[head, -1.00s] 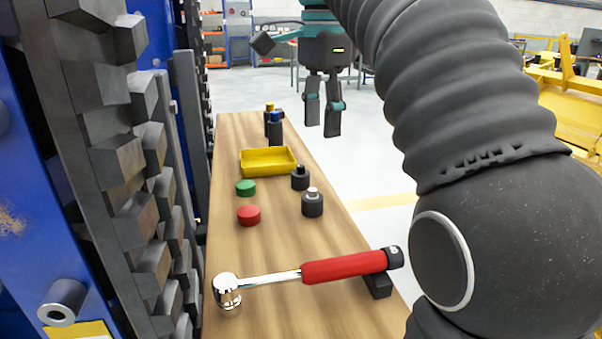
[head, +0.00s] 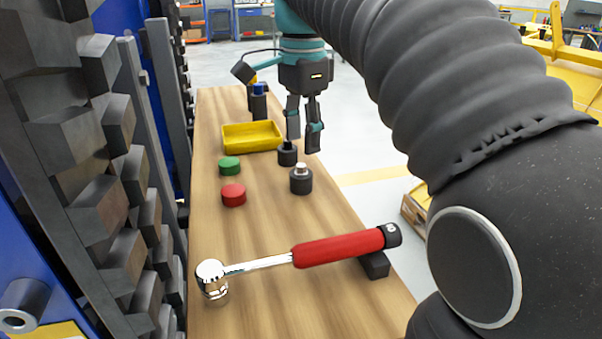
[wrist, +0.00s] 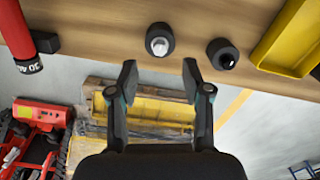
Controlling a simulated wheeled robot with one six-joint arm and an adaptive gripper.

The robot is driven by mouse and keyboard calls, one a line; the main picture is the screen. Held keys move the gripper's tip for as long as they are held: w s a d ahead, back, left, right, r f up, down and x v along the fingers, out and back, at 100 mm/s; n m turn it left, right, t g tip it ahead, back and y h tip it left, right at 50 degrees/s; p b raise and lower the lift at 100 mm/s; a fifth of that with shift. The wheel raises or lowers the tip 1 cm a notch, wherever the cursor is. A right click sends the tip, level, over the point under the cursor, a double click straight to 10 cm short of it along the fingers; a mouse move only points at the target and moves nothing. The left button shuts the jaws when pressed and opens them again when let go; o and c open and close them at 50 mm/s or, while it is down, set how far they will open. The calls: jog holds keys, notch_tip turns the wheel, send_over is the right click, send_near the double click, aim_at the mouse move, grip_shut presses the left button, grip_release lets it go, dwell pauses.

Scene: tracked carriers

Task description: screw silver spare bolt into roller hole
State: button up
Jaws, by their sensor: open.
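The silver bolt (head: 301,168) stands upright in a dark round holder (head: 301,183) on the wooden bench. In the wrist view its bright head (wrist: 159,45) lies just beyond the fingertips, roughly centred between them. A dark bolt in a similar holder (head: 287,154) stands just behind it; that holder also shows in the wrist view (wrist: 223,54). My gripper (head: 302,144) is open, empty and pointing down near the two holders, touching neither as far as I can see. A grey cylinder with a hole (head: 22,305) juts out at lower left; whether it is the roller hole I cannot tell.
A red-handled ratchet wrench (head: 338,248) lies across the bench front. Red (head: 233,195) and green (head: 229,166) caps, a yellow tray (head: 252,137) and blue-topped bottle (head: 258,100) stand further back. Track links (head: 110,190) line the left side. Bare bench lies between wrench and caps.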

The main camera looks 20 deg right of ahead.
aim_at(301, 165)
notch_tip(301, 165, down, 5)
jog(key=shift+a+b, duration=0.1)
jog(key=shift+b, duration=0.35)
grip_shut()
